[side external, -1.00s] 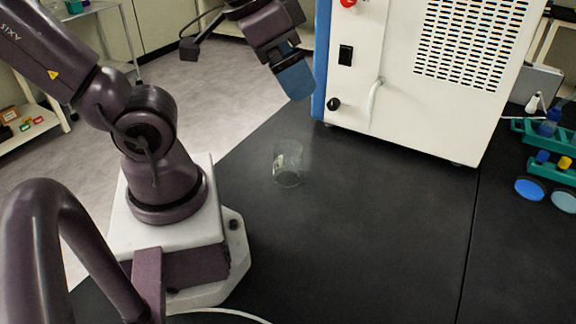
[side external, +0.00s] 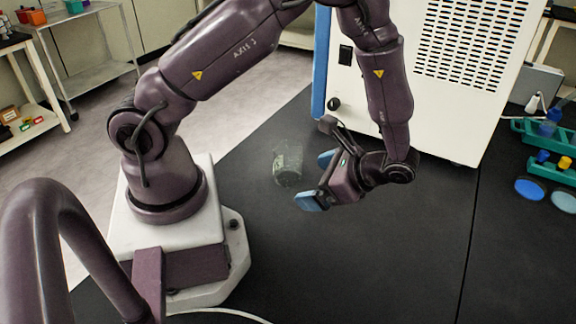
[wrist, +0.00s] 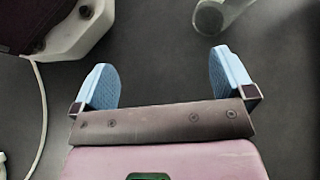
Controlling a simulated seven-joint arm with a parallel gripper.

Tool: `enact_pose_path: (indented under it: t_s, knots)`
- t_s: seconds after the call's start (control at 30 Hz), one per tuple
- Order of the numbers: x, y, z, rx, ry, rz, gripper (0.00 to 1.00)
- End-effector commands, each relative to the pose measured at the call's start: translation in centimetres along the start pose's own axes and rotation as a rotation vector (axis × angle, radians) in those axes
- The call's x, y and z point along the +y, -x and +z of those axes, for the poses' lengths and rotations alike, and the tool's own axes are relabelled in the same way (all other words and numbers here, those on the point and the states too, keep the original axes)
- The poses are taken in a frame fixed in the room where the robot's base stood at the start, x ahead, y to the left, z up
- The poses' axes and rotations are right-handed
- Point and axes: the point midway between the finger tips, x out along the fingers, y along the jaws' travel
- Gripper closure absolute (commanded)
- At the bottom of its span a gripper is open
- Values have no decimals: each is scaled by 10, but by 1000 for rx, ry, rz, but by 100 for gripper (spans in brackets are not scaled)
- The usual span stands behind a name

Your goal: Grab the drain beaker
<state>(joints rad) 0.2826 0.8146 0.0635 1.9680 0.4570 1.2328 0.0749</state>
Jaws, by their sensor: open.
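The drain beaker (side external: 287,163) is a clear glass beaker standing upright on the black bench, between my base and the white machine. In the wrist view, part of the beaker (wrist: 222,14) shows at the top edge, right of the middle, beyond the right finger. My gripper (side external: 318,181) has two blue fingers, spread apart, with nothing between them. It is low over the bench, just right of the beaker, with its fingers pointing left. In the wrist view my gripper (wrist: 160,84) is open over bare bench, and the beaker lies outside the gap.
The white freeze dryer (side external: 440,100) stands behind on the bench, with a vented side. Teal racks (side external: 545,135) and a blue round lid (side external: 529,190) lie at the far right. The bench in front of my gripper is clear.

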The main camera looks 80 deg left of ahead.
Motion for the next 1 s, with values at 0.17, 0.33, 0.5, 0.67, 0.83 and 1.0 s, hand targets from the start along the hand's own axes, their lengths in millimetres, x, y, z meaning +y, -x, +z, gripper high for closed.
enact_pose_path:
  t_s: [0.17,0.33,0.5,0.67,0.83,1.0]
  knots:
    - [-7,-42,-34,-273,-155,-150,0]
    - [-21,-62,-55,-473,-252,-291,0]
    - [-45,-42,-58,-567,-265,-400,0]
    - [-53,-52,-45,-599,-277,-399,0]
    - [-67,-78,-29,-597,-276,-397,0]
    - [-77,-95,-18,-595,-276,-397,0]
